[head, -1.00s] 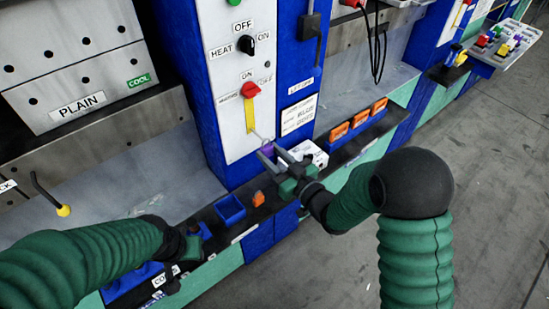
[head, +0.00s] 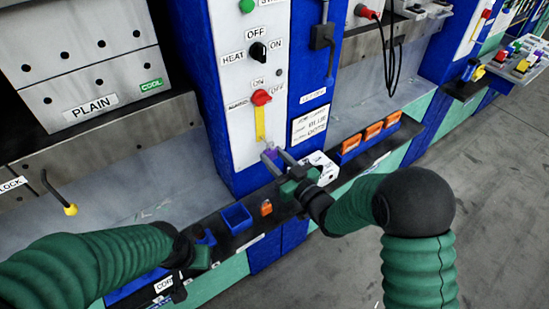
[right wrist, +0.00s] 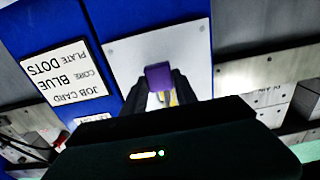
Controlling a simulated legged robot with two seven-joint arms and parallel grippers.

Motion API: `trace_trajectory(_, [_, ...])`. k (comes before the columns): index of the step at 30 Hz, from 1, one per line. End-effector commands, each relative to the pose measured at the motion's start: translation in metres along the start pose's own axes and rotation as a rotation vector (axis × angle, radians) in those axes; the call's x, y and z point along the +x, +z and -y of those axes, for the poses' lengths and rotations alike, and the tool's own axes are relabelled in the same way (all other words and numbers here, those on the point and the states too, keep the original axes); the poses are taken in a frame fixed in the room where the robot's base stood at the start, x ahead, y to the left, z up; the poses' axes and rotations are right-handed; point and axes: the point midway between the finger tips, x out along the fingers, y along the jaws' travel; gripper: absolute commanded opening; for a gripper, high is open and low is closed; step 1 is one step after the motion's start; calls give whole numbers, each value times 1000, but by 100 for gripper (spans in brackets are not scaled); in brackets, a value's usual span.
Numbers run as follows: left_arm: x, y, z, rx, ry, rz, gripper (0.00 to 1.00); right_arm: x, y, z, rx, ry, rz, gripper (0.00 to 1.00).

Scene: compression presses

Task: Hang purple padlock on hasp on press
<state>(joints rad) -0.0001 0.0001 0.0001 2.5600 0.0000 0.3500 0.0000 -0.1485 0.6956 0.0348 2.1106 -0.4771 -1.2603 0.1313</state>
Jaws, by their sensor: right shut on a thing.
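The purple padlock (head: 270,154) is between the fingers of my right gripper (head: 277,158), in front of the white press panel. The right wrist view also shows the purple padlock body (right wrist: 158,76) between the dark fingertips (right wrist: 160,90). The yellow hasp strip (head: 260,123) hangs below the red knob (head: 261,97), just above the padlock. A bit of yellow (right wrist: 173,98) shows behind the padlock in the wrist view. I cannot tell whether the shackle touches the hasp. My left gripper (head: 197,256) is low over the ledge; its fingers are unclear.
A blue bin (head: 236,217) and an orange padlock (head: 266,208) are on the dark ledge below. Orange items (head: 373,131) are in a blue tray farther right. Grey floor (head: 480,190) is open at right.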

Motion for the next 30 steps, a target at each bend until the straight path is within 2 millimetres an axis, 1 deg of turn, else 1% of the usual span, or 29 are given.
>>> trace_trajectory(8, [0, 0, 0, 0, 0, 0, 36, 0, 0, 0, 0, -1, -1, 5])
trace_trajectory(9, [0, 0, 0, 0, 0, 0, 36, 0, 0, 0, 0, -1, -1, 37])
trace_trajectory(14, [0, 0, 0, 0, 0, 0, 36, 0, 0, 0, 0, -1, 0, 58])
trace_trajectory(15, [0, 0, 0, 0, 0, 0, 36, 0, 0, 0, 0, -1, 0, 59])
trace_trajectory(23, [0, 0, 0, 0, 0, 0, 36, 0, 0, 0, 0, 0, 1, 59])
trace_trajectory(25, [0, 0, 0, 0, 0, 0, 36, -4, 1, 0, 0, 0, 2, 59])
trace_trajectory(28, [2, 0, 0, 0, 0, 0, 36, -18, 1, 0, 0, 1, 2, 59])
trace_trajectory(30, [4, 1, 0, 0, 0, 0, 36, -35, 2, -1, 0, 2, 3, 59])
